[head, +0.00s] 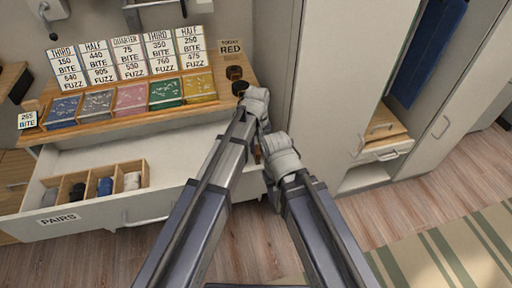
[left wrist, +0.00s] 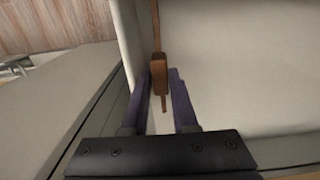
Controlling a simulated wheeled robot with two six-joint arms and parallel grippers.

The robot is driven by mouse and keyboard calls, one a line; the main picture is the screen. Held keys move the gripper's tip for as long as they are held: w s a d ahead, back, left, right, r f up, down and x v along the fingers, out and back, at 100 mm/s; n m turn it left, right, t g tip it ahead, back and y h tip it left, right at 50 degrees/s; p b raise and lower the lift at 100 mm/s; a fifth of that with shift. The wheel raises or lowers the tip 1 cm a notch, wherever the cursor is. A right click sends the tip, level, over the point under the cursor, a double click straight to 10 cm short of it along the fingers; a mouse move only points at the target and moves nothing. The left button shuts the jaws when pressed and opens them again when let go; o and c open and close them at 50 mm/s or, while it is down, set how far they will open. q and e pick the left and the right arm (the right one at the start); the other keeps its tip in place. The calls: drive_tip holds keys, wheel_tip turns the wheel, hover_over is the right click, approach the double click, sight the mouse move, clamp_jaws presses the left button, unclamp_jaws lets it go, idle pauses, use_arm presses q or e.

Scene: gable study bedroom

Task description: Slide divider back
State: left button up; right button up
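A drawer labelled PAIRS (head: 59,219) is pulled open in the head view. Its pale floor is bare in the middle. A narrow brown wooden piece with a block at its end (left wrist: 160,75), perhaps the divider, stands against pale surfaces in the left wrist view. My left gripper (left wrist: 161,88) has its two purple fingers apart, one on each side of the block, with small gaps. In the head view a sliver of brown (head: 257,154) shows between my arms, and my left fingers are hidden. My right arm's grey wrist shows, but its fingers do not.
A wooden box (head: 97,183) with compartments of rolled socks sits at the drawer's left. Price cards and coloured trays (head: 131,98) stand on the top above. A tall pale cabinet (head: 335,70) rises at right. A striped rug (head: 450,245) lies on the floor.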

use_arm(q)
drive_tip(key=o, duration=0.4)
drive_tip(key=shift+a, duration=0.1)
